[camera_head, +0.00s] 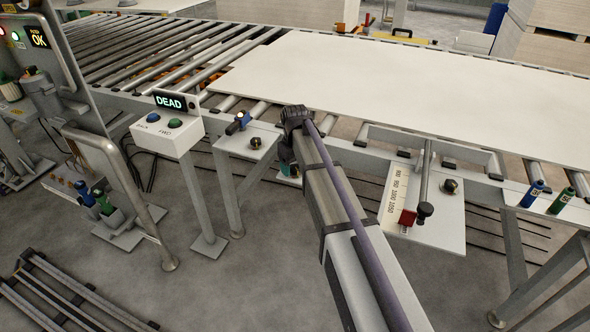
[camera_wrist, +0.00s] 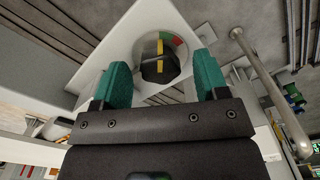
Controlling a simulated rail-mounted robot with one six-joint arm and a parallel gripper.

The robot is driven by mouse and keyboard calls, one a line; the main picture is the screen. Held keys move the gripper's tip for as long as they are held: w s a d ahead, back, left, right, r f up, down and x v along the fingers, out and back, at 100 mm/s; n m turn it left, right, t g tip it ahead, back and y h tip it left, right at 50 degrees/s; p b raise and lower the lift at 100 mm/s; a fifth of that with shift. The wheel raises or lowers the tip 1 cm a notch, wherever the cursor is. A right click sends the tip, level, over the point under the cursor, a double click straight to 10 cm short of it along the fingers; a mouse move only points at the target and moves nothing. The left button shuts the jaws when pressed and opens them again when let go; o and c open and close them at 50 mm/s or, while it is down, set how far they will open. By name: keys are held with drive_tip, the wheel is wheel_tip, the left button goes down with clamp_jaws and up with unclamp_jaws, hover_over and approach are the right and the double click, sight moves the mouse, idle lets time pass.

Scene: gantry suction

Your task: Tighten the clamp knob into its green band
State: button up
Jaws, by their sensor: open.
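The clamp knob (camera_wrist: 158,69) is black with a yellow stripe and sits on a round pale dial in the wrist view. Green and red bands (camera_wrist: 172,40) show on the dial's upper edge, right of the stripe's upper end. The stripe points nearly straight up; at this size I cannot tell exactly how its end meets the green band. My gripper (camera_wrist: 161,82) is open, with a green finger on each side of the knob's position and a gap on both sides. In the head view my gripper (camera_head: 290,168) points down by the conveyor's front; I cannot make out this knob there.
A bent grey post (camera_wrist: 270,90) stands right of the dial in the wrist view. In the head view a control box (camera_head: 178,140) reading DEAD stands left of my gripper. A large white board (camera_head: 400,75) lies on the rollers. A plate with a scale (camera_head: 440,215) is at right.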

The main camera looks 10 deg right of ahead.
sight(295, 166)
drive_tip(key=shift+c, duration=0.5)
drive_tip(key=c, duration=0.8)
drive_tip(key=shift+m, duration=1.1)
drive_tip(key=o, duration=0.9)
drive_tip(key=shift+r, duration=0.1)
wheel_tip(295, 166, up, 11)
drive_tip(key=p, duration=1)
drive_tip(key=shift+p, duration=0.4)
